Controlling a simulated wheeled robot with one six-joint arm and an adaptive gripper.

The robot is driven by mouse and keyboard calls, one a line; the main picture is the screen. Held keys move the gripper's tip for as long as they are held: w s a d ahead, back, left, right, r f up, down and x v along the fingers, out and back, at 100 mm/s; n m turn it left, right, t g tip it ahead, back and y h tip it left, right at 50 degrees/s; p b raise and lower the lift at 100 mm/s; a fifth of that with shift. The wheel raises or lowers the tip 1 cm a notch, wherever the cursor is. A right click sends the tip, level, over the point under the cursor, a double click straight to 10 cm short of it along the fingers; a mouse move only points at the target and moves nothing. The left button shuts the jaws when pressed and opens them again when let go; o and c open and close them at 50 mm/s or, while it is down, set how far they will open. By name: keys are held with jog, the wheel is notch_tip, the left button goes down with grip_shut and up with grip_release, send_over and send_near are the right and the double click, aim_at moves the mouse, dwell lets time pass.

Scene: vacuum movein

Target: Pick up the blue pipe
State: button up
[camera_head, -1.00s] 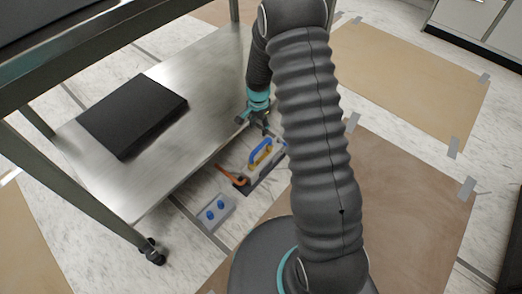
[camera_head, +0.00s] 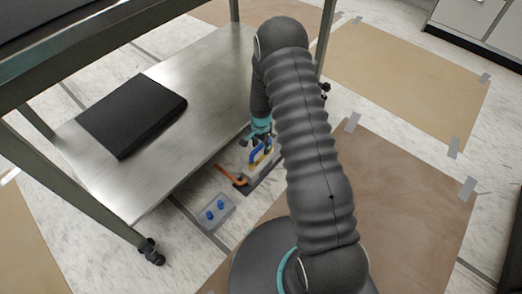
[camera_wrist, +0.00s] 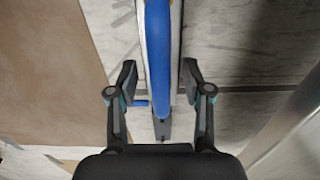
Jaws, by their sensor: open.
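The blue pipe (camera_wrist: 158,55) runs lengthwise through the middle of the wrist view, above a pale base. Its near end lies between the two fingers of my open gripper (camera_wrist: 158,85), with a gap on each side. In the head view the blue pipe (camera_head: 254,155) is a short curved piece on a small fixture on the floor, partly hidden by my gripper (camera_head: 262,143), which is right over it. An orange pipe (camera_head: 231,175) lies at the fixture's left end.
A steel cart's lower shelf (camera_head: 180,110) stands close to the left of the fixture and carries a black flat box (camera_head: 132,114). A small clear tray with blue pieces (camera_head: 214,212) lies on the floor nearby. Brown sheets (camera_head: 400,190) are taped on the floor at right.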

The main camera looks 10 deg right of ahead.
jog(key=shift+f, duration=0.3)
grip_shut()
jog(key=shift+r, duration=0.15)
